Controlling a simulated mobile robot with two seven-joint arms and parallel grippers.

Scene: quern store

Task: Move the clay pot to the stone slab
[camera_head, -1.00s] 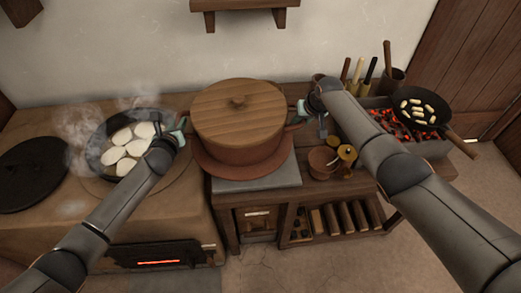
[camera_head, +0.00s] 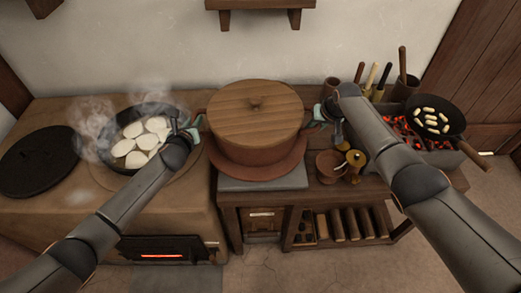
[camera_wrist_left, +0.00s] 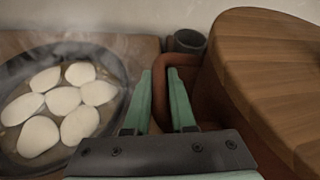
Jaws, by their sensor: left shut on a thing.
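The clay pot (camera_head: 250,148) is reddish brown with a round wooden lid (camera_head: 256,110). It stands upright over the grey stone slab (camera_head: 262,185), with a wide reddish disc (camera_head: 293,168) between its base and the slab. I cannot tell whether its weight rests there. My left gripper (camera_head: 197,125) is shut on the pot's left handle; the left wrist view shows the handle (camera_wrist_left: 160,75) between its teal fingers. My right gripper (camera_head: 318,116) is at the pot's right side, by the other handle; its fingers are partly hidden.
A steaming pan of white slices (camera_head: 112,172) and a dark round lid (camera_head: 40,165) lie on the stove at left. At right stand small pots (camera_head: 327,165), a utensil holder (camera_head: 405,88) and a skillet (camera_head: 434,132) over coals. A wall shelf (camera_head: 260,5) hangs above.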

